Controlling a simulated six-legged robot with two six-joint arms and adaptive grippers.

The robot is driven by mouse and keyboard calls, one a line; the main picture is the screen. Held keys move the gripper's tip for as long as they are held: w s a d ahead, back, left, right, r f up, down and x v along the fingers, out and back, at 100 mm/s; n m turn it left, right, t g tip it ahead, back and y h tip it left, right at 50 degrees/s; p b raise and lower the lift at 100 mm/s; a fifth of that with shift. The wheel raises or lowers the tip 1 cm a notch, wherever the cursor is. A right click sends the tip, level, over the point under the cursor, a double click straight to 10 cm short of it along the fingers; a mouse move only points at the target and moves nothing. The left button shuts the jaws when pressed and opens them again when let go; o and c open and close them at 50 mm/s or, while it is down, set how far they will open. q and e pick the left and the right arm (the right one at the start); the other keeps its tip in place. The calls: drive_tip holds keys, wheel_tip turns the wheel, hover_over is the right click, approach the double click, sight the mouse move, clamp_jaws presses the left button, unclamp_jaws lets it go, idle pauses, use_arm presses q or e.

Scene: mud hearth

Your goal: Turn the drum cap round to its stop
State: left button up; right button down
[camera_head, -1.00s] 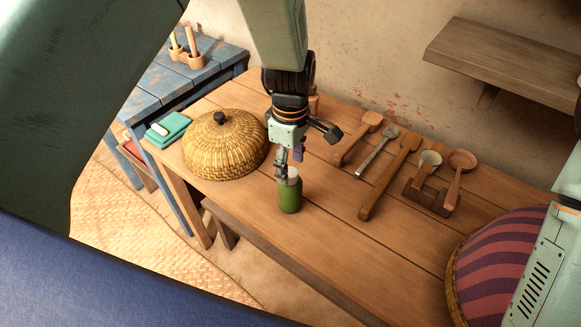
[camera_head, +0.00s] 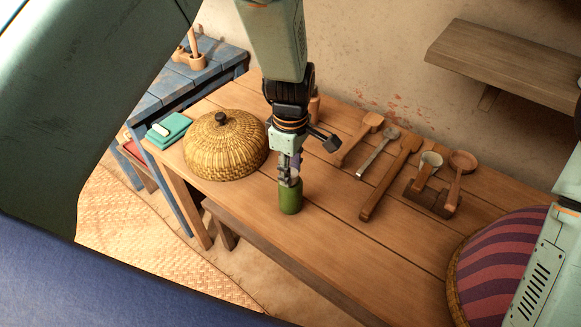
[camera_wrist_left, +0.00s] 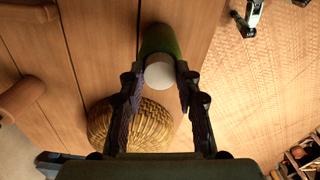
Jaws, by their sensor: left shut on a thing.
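The drum is a small green cylinder (camera_head: 290,198) standing upright on the wooden table. Its pale cap (camera_wrist_left: 160,74) is on top, between my left fingers in the left wrist view; in the head view the fingers mostly hide it. My left gripper (camera_head: 289,174) comes down from above and is shut on the cap. The green body (camera_wrist_left: 159,40) also shows beyond the cap in the left wrist view. I cannot tell from the plain cap how far it is turned. My right gripper is out of view.
A woven dome basket (camera_head: 226,150) stands left of the drum. Several wooden utensils (camera_head: 390,178) lie to the right, by a small rack (camera_head: 428,200). A striped basket (camera_head: 505,265) is at the lower right. A shelf (camera_head: 500,65) juts from the wall. The table's front is clear.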

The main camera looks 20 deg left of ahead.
use_arm(q)
drive_tip(key=shift+d, duration=0.1)
drive_tip(key=shift+c, duration=1.3)
drive_tip(key=shift+w, duration=0.1)
drive_tip(key=shift+m, duration=0.3)
drive_tip(key=shift+p, duration=0.5)
drive_tip(key=shift+m, duration=0.6)
drive_tip(key=o, duration=1.2)
drive_tip(key=shift+c, duration=0.2)
